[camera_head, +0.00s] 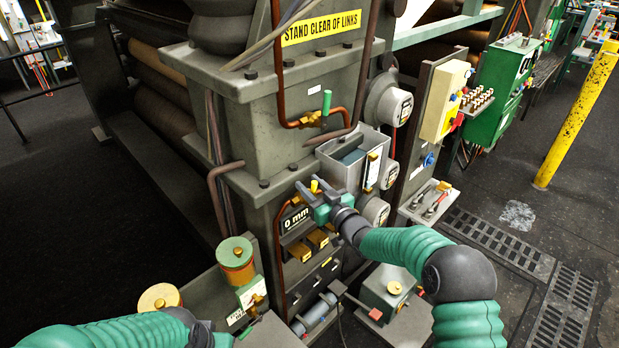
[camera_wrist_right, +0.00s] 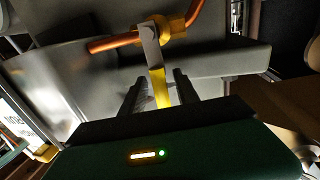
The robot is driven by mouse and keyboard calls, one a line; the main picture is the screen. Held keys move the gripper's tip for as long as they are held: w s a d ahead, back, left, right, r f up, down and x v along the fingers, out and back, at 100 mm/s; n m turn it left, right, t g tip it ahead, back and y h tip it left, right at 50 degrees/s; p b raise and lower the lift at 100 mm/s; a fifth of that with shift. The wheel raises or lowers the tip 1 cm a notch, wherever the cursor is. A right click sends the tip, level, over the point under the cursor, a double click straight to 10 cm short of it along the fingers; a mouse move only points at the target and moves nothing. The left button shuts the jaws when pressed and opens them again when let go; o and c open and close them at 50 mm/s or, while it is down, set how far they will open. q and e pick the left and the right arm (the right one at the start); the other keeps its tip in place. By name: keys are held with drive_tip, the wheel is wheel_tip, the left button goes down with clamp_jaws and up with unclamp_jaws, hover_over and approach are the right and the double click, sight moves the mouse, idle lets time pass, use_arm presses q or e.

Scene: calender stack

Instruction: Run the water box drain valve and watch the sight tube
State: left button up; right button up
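The water box (camera_head: 336,172) is a grey open-topped metal box on the machine's front corner, with dark water-like contents inside. A narrow pale strip with a red line (camera_head: 373,172), possibly the sight tube, is on its right side. The drain valve shows in the right wrist view as a brass body (camera_wrist_right: 178,27) on a copper pipe, with a pale and yellow lever (camera_wrist_right: 157,70). My right gripper (camera_head: 306,189) is below the box; in the right wrist view its fingers (camera_wrist_right: 158,92) stand apart on either side of the lever, with gaps showing. My left gripper (camera_head: 212,338) is at the bottom edge, its fingers unclear.
A "0 mm" display (camera_head: 295,219) sits just below my right gripper. A green-handled valve (camera_head: 326,103) is on a copper pipe above. A green canister (camera_head: 236,258) stands at left. A yellow control box (camera_head: 446,100), green cabinet (camera_head: 507,85) and yellow post (camera_head: 580,115) are at right.

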drive_tip(key=shift+w+a, duration=0.25)
drive_tip(key=shift+a, duration=0.6)
drive_tip(key=shift+d, duration=0.35)
drive_tip(key=shift+c, duration=0.8)
drive_tip(key=shift+d, duration=0.4)
drive_tip(key=c, duration=0.5)
clamp_jaws()
drive_tip(key=shift+a+r, duration=0.15)
drive_tip(key=shift+a, duration=0.15)
drive_tip(key=shift+d, duration=0.15)
drive_tip(key=shift+r, duration=0.15)
